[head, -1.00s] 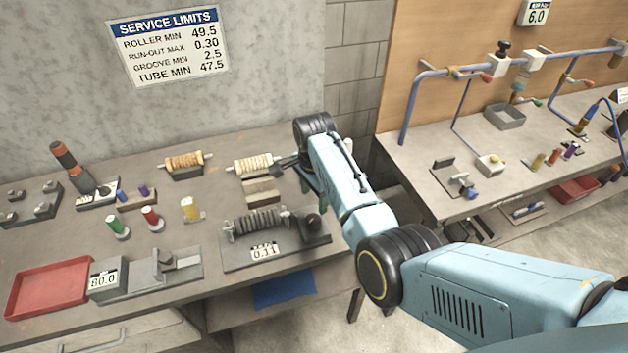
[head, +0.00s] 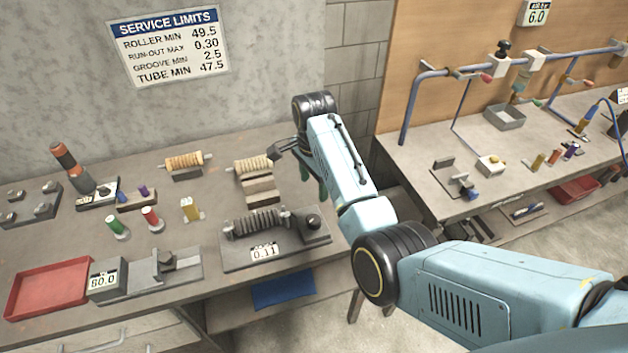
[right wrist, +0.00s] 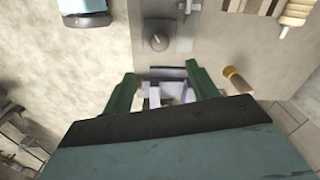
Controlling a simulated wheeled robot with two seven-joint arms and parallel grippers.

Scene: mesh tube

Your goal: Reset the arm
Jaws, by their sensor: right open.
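My right gripper (head: 314,178) hangs from my pale blue arm at the back right of the left bench, to the right of the cream ribbed roller (head: 252,164). Its green fingers are partly hidden by the arm in the head view. In the right wrist view the two green fingers (right wrist: 162,86) are apart with nothing held between them. My left gripper is not in view.
A fixture (head: 315,240) with a dark ribbed roller and black knob stands in front of my gripper. Another roller (head: 185,160), coloured cylinders and a red tray (head: 15,305) are further left. A second bench (head: 440,200) with a blue pipe rail stands right.

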